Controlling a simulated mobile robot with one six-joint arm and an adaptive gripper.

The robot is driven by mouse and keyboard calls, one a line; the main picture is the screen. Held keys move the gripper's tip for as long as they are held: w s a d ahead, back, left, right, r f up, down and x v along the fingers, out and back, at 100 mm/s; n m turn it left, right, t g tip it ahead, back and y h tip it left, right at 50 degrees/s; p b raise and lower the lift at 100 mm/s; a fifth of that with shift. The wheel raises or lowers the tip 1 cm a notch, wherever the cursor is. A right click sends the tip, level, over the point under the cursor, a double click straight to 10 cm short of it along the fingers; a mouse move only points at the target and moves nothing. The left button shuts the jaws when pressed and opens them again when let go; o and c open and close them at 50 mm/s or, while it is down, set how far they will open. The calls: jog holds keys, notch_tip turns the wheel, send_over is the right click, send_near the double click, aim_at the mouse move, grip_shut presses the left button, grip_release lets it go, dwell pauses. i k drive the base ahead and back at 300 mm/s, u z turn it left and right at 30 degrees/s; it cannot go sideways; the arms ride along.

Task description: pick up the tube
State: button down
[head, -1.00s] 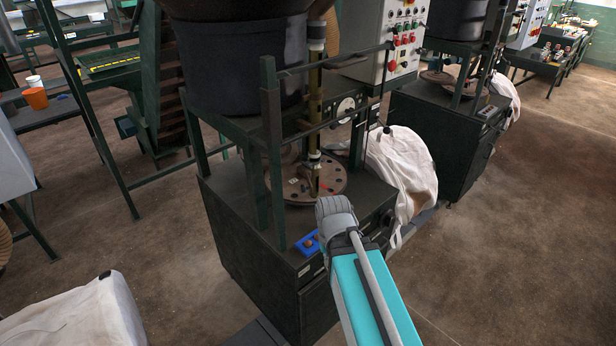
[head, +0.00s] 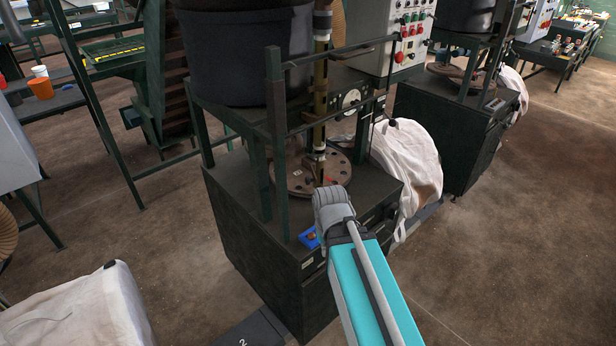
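I cannot pick out a loose tube with certainty. A vertical brass-coloured pipe (head: 321,85) stands on the machine, above a round brown plate (head: 301,183) with holes. A small red item (head: 331,180) lies at the plate's right side, too small to identify. A small blue item (head: 309,238) with something orange-brown on it sits on the machine's front edge. My teal and grey arm (head: 361,275) reaches up from the bottom, its grey joint in front of the machine top. My gripper is not visible, so what it holds cannot be seen.
The dark green machine frame (head: 276,130) has upright posts and crossbars around the plate. A white bulk bag (head: 412,165) is at its right, another (head: 85,310) at the lower left. A control box (head: 392,38) stands behind. Brown floor (head: 530,240) is open on the right.

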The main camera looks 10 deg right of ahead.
aim_at(318, 156)
jog(key=z, duration=0.4)
jog(key=k, duration=0.9)
jog(key=u, duration=0.25)
jog(key=i, duration=0.5)
jog(key=z, duration=0.05)
